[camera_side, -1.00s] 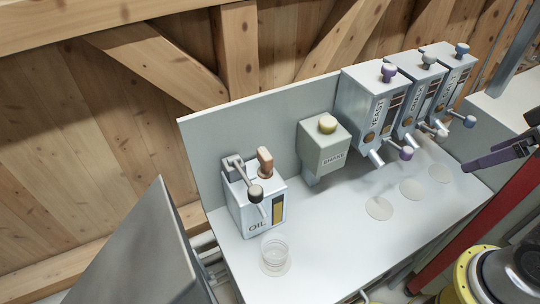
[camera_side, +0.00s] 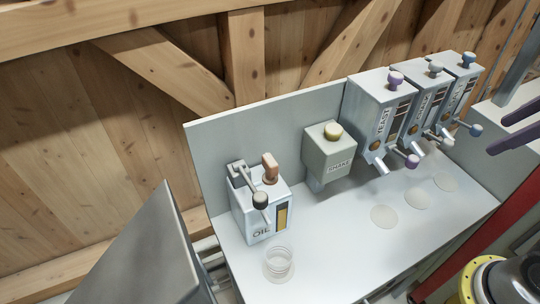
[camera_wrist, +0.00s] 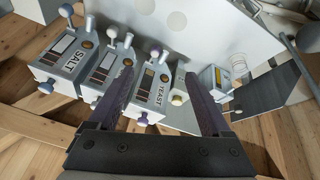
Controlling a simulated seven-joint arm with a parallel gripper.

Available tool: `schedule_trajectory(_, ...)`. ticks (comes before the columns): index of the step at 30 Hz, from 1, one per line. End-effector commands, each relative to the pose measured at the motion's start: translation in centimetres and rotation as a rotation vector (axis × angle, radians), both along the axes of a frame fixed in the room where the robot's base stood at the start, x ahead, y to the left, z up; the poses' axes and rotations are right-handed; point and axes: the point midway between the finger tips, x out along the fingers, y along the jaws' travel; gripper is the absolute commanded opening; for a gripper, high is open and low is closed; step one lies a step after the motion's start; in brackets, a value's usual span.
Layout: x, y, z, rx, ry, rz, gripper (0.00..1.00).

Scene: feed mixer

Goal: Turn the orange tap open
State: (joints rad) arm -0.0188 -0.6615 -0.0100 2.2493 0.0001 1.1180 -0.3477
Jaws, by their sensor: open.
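The orange tap (camera_side: 269,167) is a small orange-brown upright handle on top of the white OIL box (camera_side: 257,225), at the left of the bench in the side view. A lever with a black knob (camera_side: 260,200) is beside it on the same box. The box shows small in the wrist view (camera_wrist: 208,80), where I cannot make out the tap clearly. My gripper (camera_side: 496,136) is at the right edge of the side view, far from the tap. Its two purple fingers (camera_wrist: 160,74) are spread and empty in the wrist view.
A clear cup (camera_side: 279,264) stands before the OIL box. A SHAKE box (camera_side: 328,158) with a yellow knob (camera_side: 332,131) and three tall dispensers, YEAST (camera_side: 376,118) nearest, stand between the tap and my gripper.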

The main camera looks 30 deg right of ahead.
Motion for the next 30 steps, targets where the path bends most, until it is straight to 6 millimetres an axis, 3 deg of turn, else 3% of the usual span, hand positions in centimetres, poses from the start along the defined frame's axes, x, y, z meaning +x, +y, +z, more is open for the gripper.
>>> schedule_trajectory(3, 2.8, 1.0, 3.6, -0.050, 0.030, 0.149, 0.82)
schedule_trajectory(7, 6.5, 2.7, 6.9, -0.104, 0.073, 0.333, 0.82)
schedule_trajectory(12, 11.7, 6.2, 9.6, -0.161, 0.129, 0.565, 0.82)
schedule_trajectory(15, 14.6, 8.7, 10.2, -0.188, 0.162, 0.690, 0.82)
schedule_trajectory(19, 18.1, 12.7, 9.9, -0.217, 0.203, 0.839, 0.82)
schedule_trajectory(23, 21.2, 17.3, 8.3, -0.240, 0.246, 0.970, 0.82)
schedule_trajectory(30, 24.3, 25.5, 3.0, -0.262, 0.318, 1.118, 0.82)
